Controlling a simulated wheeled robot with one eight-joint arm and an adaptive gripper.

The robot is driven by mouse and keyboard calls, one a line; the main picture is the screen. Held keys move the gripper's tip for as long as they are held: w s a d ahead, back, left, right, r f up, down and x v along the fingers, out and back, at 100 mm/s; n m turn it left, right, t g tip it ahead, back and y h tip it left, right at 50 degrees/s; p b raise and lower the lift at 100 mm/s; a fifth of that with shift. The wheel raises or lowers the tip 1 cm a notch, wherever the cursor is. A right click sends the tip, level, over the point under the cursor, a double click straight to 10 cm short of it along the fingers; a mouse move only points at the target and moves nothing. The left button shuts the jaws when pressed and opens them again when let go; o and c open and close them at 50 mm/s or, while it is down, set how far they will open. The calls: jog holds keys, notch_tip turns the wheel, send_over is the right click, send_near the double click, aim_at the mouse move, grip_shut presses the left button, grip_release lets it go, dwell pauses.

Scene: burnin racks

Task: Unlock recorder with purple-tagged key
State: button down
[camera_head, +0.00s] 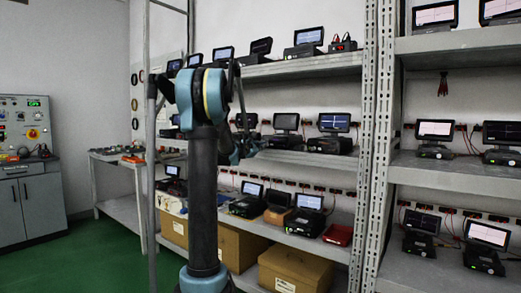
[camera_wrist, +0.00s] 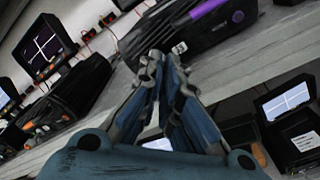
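In the wrist view, my gripper (camera_wrist: 163,62) points at a shelf. Its two fingers come close together at the tips, with a narrow gap. I cannot tell whether anything thin is between them, and no key can be made out. A black box-shaped device (camera_wrist: 190,32) with a purple strip on top lies just beyond the fingertips, near the shelf edge. I cannot tell whether the strip is a key tag or whether this device is the recorder. In the head view, my arm reaches towards the middle shelf and the fingertips are not clear.
Shelves (camera_head: 305,67) hold several black devices with screens. Cardboard boxes (camera_head: 295,268) stand on the lowest shelf. A metal upright (camera_head: 378,150) divides the racks. A control cabinet (camera_head: 30,200) stands at the left, with open green floor (camera_head: 90,262) before it. Another screen device (camera_wrist: 45,45) is left of my fingers.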

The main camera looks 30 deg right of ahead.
jog(key=c, duration=2.1)
grip_release()
jog(key=v, duration=1.2)
